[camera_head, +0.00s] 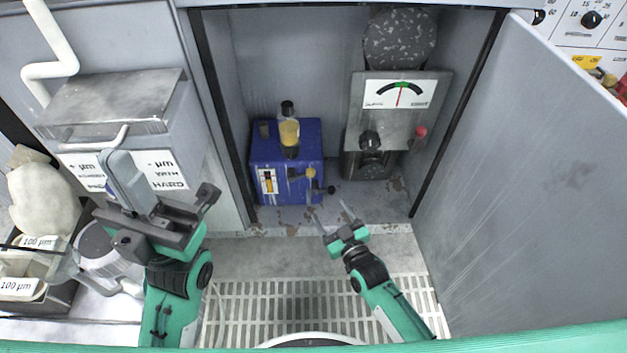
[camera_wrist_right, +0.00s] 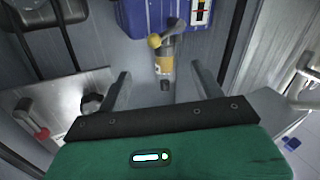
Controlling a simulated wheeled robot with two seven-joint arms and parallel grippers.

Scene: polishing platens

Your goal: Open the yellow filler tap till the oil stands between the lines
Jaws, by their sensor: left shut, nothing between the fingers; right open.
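A blue oil unit (camera_head: 288,165) stands in the open cabinet, with an amber oil bottle (camera_head: 289,133) on top. Its sight window (camera_head: 267,181) shows orange oil low down; the level against the lines is too small to tell. The yellow filler tap (camera_head: 310,173) is on its front right. In the right wrist view the yellow tap (camera_wrist_right: 155,41) lies ahead of and between my fingers, apart from them. My right gripper (camera_head: 331,211) is open and empty in front of the unit. My left gripper (camera_head: 119,160) is shut and empty by the grey box at left.
A grey gauge box (camera_head: 400,128) with a dial, a black knob and a red button stands right of the blue unit. The cabinet walls and the open door (camera_head: 530,150) bound the space. A slatted grate (camera_head: 260,305) lies in front. Labelled containers (camera_head: 40,262) stand at left.

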